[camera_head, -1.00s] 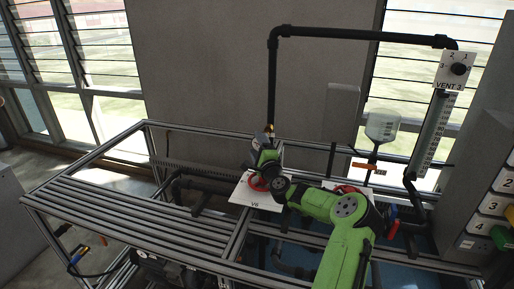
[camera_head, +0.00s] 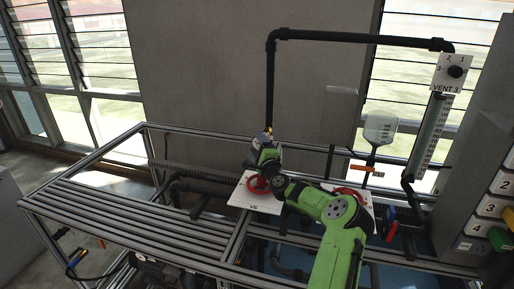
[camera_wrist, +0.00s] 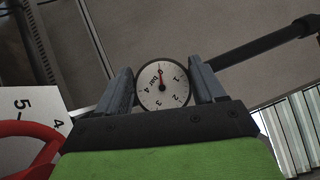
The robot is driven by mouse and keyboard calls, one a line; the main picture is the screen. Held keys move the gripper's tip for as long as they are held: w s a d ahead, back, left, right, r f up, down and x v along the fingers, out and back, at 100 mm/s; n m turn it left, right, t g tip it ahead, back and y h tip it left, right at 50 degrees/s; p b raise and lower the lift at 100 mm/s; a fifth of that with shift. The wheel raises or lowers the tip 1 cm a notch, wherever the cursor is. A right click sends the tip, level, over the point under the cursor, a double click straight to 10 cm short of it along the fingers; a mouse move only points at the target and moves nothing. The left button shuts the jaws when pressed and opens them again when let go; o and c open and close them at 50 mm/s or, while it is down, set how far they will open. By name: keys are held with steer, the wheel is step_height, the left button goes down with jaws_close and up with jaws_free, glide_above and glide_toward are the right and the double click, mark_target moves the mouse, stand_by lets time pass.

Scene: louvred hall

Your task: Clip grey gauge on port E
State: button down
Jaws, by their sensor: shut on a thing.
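A round gauge (camera_wrist: 162,86) with a white face, black numbers and a red needle sits between the jaws of my gripper (camera_wrist: 164,88) in the wrist view. The gripper is shut on it, with a grey finger on each side. In the head view my gripper (camera_head: 265,138) is above the V6 plate, just in front of the foot of the tall black pipe. The gauge is too small to make out there. No label for port E can be read in either view.
The black pipe (camera_head: 270,85) rises beside my gripper and runs right to the VENT 3 panel (camera_head: 452,72). A red handwheel (camera_head: 257,184) is on the V6 plate (camera_head: 240,197) below my arm. The slatted frame top (camera_head: 130,215) at left is clear.

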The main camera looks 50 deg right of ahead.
steer(key=shift+w+d, duration=0.1)
steer(key=shift+d, duration=0.15)
steer(key=shift+c, duration=0.2)
jaws_free()
steer(key=shift+a, duration=0.1)
steer(key=s+a+b, duration=0.1)
steer(key=s+a, duration=0.2)
steer(key=s+a+b, duration=0.1)
steer(key=shift+s+a+f+b, duration=0.25)
steer(key=shift+s+f+b, duration=0.1)
steer(key=shift+f, duration=0.05)
steer(key=shift+s+a+r, duration=0.1)
steer(key=shift+s+a, duration=0.05)
